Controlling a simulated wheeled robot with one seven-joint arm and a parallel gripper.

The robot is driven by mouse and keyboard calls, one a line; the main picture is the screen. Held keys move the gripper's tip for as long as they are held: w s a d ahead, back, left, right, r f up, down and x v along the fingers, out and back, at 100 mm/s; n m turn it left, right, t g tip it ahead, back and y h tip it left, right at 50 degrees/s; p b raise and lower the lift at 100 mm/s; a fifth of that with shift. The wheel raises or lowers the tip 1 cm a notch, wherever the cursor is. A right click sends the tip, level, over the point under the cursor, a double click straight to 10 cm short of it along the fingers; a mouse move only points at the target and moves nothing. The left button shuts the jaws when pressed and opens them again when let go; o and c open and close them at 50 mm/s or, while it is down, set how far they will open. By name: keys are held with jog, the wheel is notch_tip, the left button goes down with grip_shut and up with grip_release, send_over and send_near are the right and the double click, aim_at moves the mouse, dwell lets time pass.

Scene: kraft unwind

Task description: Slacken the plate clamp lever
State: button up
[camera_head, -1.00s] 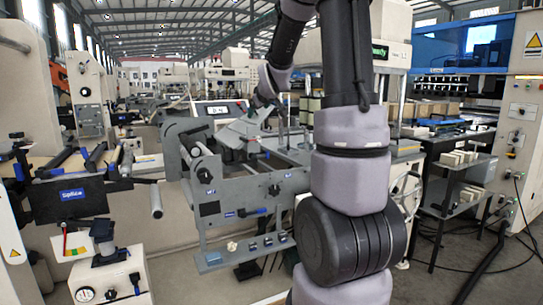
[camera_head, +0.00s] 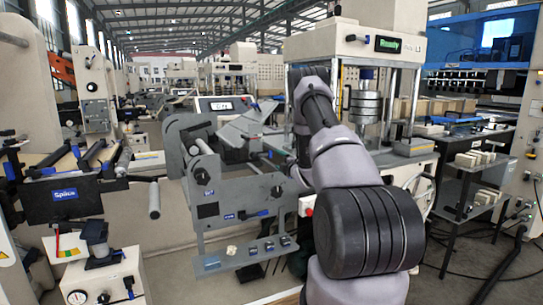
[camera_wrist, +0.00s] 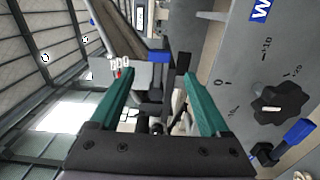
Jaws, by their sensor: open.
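My gripper (camera_wrist: 155,76) has two teal fingers and is open, with nothing held between the tips. In the head view I cannot make it out behind my arm. In the wrist view, a blue-handled lever (camera_wrist: 289,143) with a dark pivot sits on the grey machine panel (camera_wrist: 222,62), to the right of and apart from the fingers. I cannot tell whether it is the plate clamp lever. A black star knob (camera_wrist: 280,104) with a number scale is just above it. In the head view, the grey panel (camera_head: 236,196) stands left of my arm.
Dark bars and a grey block lie beyond the fingers. In the head view, a roller bar (camera_head: 154,200) sticks out at left, and a lower shelf (camera_head: 222,262) juts from the panel. A press (camera_head: 358,48) with a Ready display stands behind my arm. A rack (camera_head: 470,185) is at right.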

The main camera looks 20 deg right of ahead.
aim_at(271, 155)
jog(key=w, duration=1)
jog(key=shift+w+a, duration=0.2)
grip_shut()
dwell(1.1)
